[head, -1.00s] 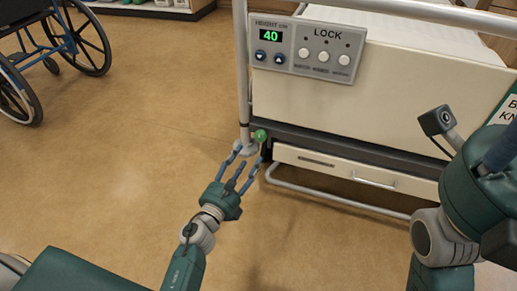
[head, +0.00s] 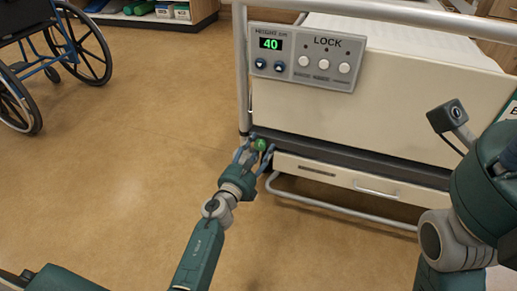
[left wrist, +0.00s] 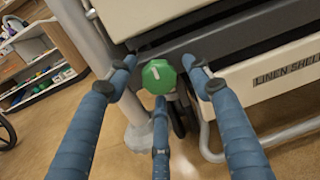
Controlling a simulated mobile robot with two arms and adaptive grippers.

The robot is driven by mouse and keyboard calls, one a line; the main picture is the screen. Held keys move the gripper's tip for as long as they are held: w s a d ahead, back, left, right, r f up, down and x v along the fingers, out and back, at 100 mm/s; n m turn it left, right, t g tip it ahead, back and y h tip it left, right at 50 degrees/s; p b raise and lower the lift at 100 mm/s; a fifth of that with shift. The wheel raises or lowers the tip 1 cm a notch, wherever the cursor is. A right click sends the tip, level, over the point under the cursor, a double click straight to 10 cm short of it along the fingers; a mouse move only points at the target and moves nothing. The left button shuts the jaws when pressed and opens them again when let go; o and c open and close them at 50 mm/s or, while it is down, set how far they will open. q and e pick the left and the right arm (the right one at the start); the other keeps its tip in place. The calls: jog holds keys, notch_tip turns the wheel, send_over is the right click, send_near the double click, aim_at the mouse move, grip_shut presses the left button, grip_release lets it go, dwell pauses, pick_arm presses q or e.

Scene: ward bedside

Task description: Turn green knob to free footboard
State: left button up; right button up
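The green knob (head: 261,144) sits low at the left corner of the bed's footboard (head: 350,115), by the upright post. In the left wrist view the knob (left wrist: 158,76) faces me, with a pale pointer mark on its face. My left gripper (head: 256,150) is at the knob, its blue fingers spread open around it. In the left wrist view one finger is left of the knob, one right and one below; gaps show at the sides, and I cannot tell whether the lower finger touches. My right arm shows at the right edge, but its gripper is out of view.
A panel (head: 302,56) on the footboard shows a green 40 and LOCK buttons. Below is a drawer (head: 350,180), labelled linen shelf in the wrist view, and a metal rail (head: 340,208). A wheelchair (head: 60,55) stands at upper left. The floor between is clear.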

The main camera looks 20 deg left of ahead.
pick_arm(q)
jog(key=c, duration=1.1)
